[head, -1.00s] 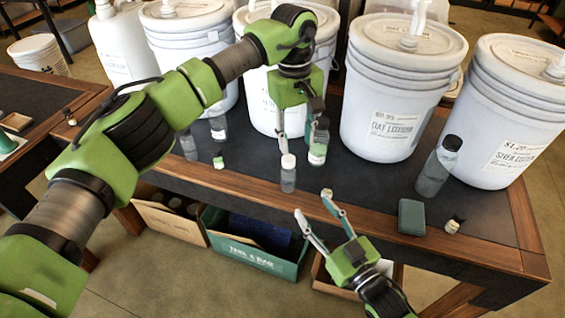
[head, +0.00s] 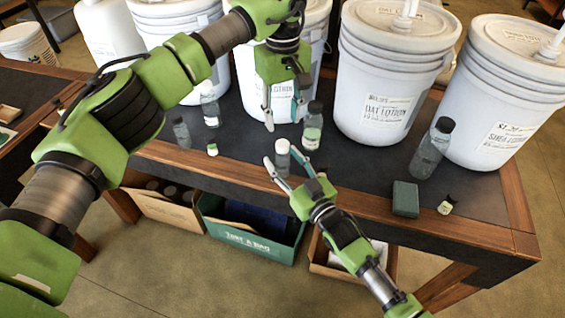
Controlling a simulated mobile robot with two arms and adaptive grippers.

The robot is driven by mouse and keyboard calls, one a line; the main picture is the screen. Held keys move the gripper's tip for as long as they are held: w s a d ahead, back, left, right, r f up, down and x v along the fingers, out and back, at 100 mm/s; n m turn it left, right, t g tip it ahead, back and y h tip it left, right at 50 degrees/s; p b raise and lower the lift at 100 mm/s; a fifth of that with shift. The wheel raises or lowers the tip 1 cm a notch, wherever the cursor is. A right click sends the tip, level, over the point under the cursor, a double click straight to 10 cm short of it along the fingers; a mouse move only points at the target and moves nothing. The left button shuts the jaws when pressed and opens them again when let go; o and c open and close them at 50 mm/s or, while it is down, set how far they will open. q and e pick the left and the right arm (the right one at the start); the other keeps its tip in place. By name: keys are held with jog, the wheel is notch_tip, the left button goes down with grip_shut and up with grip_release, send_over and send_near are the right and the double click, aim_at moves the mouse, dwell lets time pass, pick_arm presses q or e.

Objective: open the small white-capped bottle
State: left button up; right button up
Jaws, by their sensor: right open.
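The small white-capped bottle (head: 283,161) stands upright near the table's front edge, its cap on top and its lower part partly covered by my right gripper. My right gripper (head: 280,154) is open, with its fingertips on either side of the bottle in the picture. I cannot tell whether they touch it. My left gripper (head: 283,122) is open and points down just behind and above the white cap, holding nothing.
A black-capped bottle (head: 313,131) stands close to the right of my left gripper. A larger dark-capped bottle (head: 430,152), a green box (head: 405,199) and a tiny bottle (head: 445,207) are further right. Big white pump buckets (head: 385,95) line the back.

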aim_at(283, 143)
jog(key=shift+w+a, duration=0.15)
jog(key=shift+w, duration=0.1)
grip_shut()
pick_arm(q)
jog(key=m, duration=0.8)
jog(key=shift+f+m, duration=0.1)
jog(key=shift+m, duration=0.3)
jog(key=shift+f, duration=3.95)
